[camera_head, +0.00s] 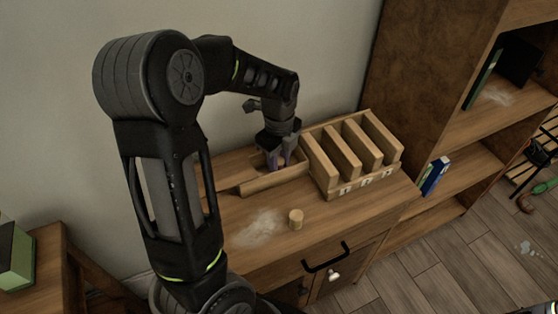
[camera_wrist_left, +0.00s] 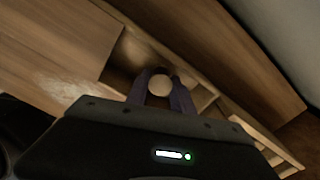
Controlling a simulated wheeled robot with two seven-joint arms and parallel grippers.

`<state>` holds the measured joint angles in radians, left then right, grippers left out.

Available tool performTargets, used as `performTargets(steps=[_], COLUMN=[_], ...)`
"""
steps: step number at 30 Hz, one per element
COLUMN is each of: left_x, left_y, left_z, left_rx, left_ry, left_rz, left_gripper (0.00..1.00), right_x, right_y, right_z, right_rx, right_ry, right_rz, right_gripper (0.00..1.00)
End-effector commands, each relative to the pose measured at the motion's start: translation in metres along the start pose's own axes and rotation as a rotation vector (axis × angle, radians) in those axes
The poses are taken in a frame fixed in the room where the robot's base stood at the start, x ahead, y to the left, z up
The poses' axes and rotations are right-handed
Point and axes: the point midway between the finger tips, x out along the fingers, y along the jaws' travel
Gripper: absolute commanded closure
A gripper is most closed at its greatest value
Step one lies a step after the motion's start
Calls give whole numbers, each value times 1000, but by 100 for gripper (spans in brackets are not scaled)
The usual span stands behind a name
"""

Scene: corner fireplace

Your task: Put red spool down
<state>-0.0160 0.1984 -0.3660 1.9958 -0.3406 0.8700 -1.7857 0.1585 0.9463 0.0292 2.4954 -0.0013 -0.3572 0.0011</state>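My left gripper (camera_head: 280,160) reaches down into a low wooden tray (camera_head: 262,184) on the cabinet top. In the left wrist view, its two dark fingers (camera_wrist_left: 163,90) stand on either side of a round, pale wooden spool end (camera_wrist_left: 159,85) and appear closed on it. This spool is low, at or just above the tray floor; I cannot tell whether it touches. Its thread is hidden, so no red shows. My right gripper is not in view.
A wooden rack with upright dividers (camera_head: 352,150) stands right beside the tray. The wall is close behind. The cabinet top (camera_head: 345,220) is clear at the front, with a pale dusty patch (camera_head: 255,228). A bookshelf (camera_head: 450,130) stands to the right.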

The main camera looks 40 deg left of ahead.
Motion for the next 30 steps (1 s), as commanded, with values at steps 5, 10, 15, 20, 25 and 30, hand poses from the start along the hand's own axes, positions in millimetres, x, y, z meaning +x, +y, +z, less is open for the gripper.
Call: performTargets(steps=[5,10,15,20,25,30], left_x=[0,-1,-3,-14,-42,-78], left_y=[0,0,0,-1,-2,-1], left_z=[0,0,0,0,0,0], left_rx=[0,0,0,0,0,1], left_ry=[0,0,0,0,-1,-1], left_rz=[0,0,0,-3,-6,-6], left_gripper=[56,53,53,53,53,53], right_x=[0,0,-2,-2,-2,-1], right_y=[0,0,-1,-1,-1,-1], right_z=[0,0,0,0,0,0], right_rx=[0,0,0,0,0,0], right_ry=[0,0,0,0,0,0], right_rz=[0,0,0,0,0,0], right_gripper=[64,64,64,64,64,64])
